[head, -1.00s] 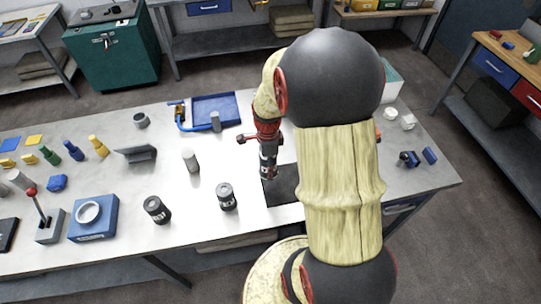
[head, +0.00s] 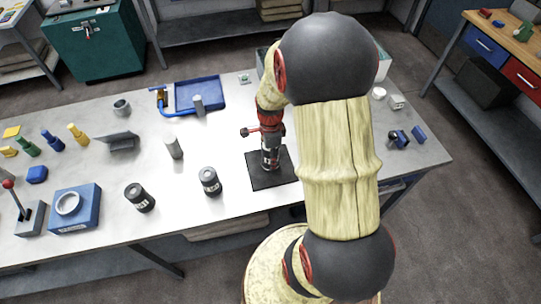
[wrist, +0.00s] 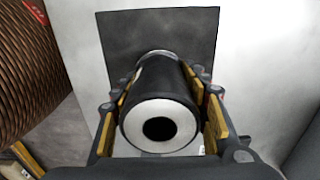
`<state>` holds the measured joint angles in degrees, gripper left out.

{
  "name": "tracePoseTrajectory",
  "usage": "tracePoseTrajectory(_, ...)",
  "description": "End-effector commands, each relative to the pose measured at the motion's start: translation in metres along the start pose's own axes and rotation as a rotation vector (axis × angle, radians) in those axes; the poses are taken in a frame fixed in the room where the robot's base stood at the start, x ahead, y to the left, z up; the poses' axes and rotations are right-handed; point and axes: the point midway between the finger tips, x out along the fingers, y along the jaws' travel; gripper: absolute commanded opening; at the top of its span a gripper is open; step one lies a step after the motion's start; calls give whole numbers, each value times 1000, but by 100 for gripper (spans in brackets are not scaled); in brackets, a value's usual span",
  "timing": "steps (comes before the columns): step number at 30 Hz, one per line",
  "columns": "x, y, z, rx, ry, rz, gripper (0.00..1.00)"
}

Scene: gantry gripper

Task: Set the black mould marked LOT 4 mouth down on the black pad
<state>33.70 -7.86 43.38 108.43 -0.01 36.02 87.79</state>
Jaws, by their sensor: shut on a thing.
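My gripper (head: 269,146) is shut on a black mould (head: 270,160) with a white label, held upright over the black pad (head: 259,182). In the wrist view the mould (wrist: 165,90) sits between the yellow-padded fingers. Its near end is a pale ring around a dark round hole, so this end faces up toward my wrist. The label is too small to read.
Two dark labelled moulds (head: 140,197) (head: 209,181) stand left of the pad, with a grey cylinder (head: 173,146) behind. A blue tray (head: 213,92) is at the back. Blue parts (head: 400,138) lie on the right. The table around the pad is clear.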

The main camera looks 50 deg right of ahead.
Motion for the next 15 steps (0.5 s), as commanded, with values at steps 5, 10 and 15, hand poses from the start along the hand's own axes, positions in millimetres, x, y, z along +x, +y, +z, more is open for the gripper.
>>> tracePoseTrajectory(5, 12, 0, 0, 0, 0, -1, 19)
tracePoseTrajectory(10, 12, 0, 0, 0, 0, -1, 19)
tracePoseTrajectory(15, 12, 0, 0, 0, 0, -1, 19)
